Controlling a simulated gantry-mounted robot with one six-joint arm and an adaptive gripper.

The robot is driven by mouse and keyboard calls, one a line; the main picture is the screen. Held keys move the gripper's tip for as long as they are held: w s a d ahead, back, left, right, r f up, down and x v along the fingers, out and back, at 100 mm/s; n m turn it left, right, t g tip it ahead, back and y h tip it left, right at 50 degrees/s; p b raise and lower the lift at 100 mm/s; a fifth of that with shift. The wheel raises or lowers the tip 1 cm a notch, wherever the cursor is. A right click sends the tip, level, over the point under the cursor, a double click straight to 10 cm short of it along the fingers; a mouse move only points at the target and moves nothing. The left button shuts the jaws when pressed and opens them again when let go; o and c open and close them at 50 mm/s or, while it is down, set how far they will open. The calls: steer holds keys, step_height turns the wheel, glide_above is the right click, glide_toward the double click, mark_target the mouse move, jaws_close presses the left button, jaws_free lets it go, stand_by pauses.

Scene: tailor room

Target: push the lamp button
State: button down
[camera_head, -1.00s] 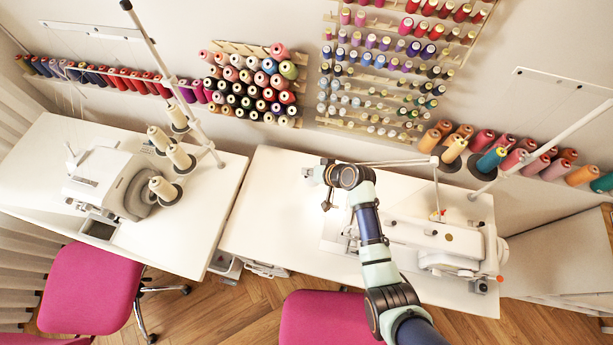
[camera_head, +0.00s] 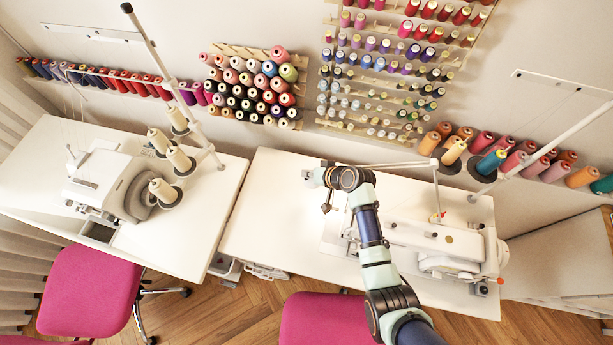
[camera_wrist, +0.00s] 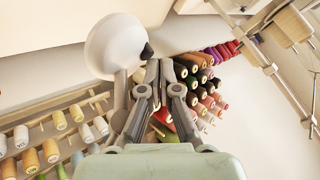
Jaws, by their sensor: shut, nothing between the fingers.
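The lamp's round white head (camera_wrist: 115,45) fills the upper left-middle of the wrist view. A small dark knob, which looks like the lamp button (camera_wrist: 147,51), sticks out from its right edge. My gripper (camera_wrist: 160,66) is shut and empty, its fingertips just below and right of the button. I cannot tell whether they touch it. In the head view the lamp's thin jointed arm (camera_head: 405,163) reaches left from its upright to behind my wrist.
A sewing machine (camera_head: 430,238) stands on the right white table (camera_head: 265,215), under my arm. Thread racks (camera_head: 250,85) cover the wall behind. Another machine (camera_head: 105,180) is on the left table. The right table's left part is clear.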

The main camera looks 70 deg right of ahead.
steer(key=shift+f, duration=0.1)
steer(key=shift+f+b, duration=0.4)
stand_by(0.3)
steer(key=shift+r+p, duration=0.45)
step_height(320, 180, up, 6)
steer(key=p, duration=0.5)
steer(key=shift+r+p, duration=0.15)
steer(key=shift+p, duration=0.2)
